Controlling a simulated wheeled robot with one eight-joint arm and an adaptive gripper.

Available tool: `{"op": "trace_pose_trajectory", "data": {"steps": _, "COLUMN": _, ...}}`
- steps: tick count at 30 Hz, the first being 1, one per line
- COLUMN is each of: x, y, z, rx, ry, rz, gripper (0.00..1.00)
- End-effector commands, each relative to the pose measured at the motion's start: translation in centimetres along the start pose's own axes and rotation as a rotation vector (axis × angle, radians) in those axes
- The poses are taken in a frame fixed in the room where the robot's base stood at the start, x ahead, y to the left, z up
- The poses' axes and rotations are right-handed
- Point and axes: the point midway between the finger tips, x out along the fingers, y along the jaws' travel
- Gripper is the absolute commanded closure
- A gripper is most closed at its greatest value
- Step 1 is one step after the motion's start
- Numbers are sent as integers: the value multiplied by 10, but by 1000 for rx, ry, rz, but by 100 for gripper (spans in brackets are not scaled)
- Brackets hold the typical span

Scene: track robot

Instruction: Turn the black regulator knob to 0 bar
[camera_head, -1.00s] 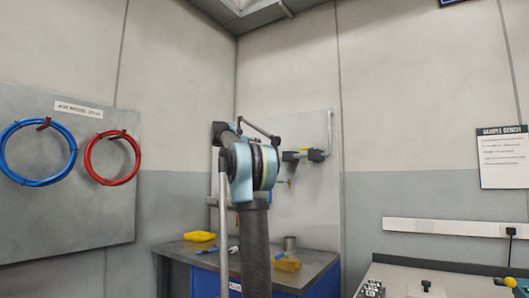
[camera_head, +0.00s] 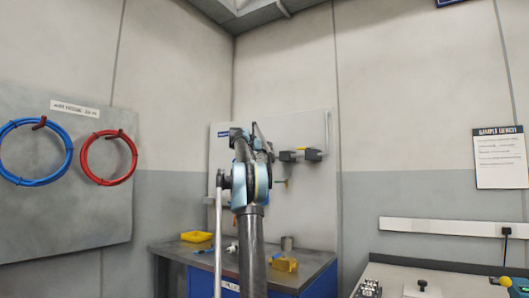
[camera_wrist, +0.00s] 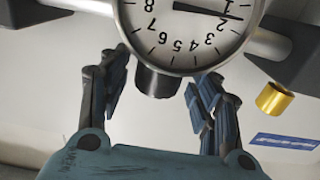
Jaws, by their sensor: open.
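The black regulator knob (camera_wrist: 158,82) sits under a round white gauge (camera_wrist: 190,30) in the wrist view. The gauge's dark needle points between 1 and 2; its upper part is cut off by the frame. My gripper (camera_wrist: 162,80) is open, with one blue-grey finger on each side of the knob. I cannot tell whether either finger touches it. In the head view my arm stands in front of the wall panel (camera_head: 318,205), and the gauge and knob cannot be made out there.
Grey pipe and dark fittings flank the gauge. A brass cylinder (camera_wrist: 274,98) and a blue label (camera_wrist: 285,141) are at right. Below the panel, a bench (camera_head: 170,247) holds a yellow tray (camera_head: 196,237), a metal cup (camera_head: 287,243) and a yellow item (camera_head: 285,265).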

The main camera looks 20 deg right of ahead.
Motion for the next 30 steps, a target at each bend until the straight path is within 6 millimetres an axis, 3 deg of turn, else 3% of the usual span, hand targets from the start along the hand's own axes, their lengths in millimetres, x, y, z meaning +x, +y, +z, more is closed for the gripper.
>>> {"op": "trace_pose_trajectory", "data": {"steps": 14, "x": 11, "y": 0, "z": 0, "rx": 0, "ry": 0, "rz": -1, "gripper": 42}}
{"op": "trace_pose_trajectory", "data": {"steps": 15, "x": 11, "y": 0, "z": 0, "rx": 0, "ry": 0, "rz": -1, "gripper": 44}}
{"op": "trace_pose_trajectory", "data": {"steps": 21, "x": 11, "y": 0, "z": 0, "rx": 0, "ry": 0, "rz": -1, "gripper": 88}}
{"op": "trace_pose_trajectory", "data": {"steps": 30, "x": 11, "y": 0, "z": 1, "rx": 0, "ry": 0, "rz": -19, "gripper": 88}}
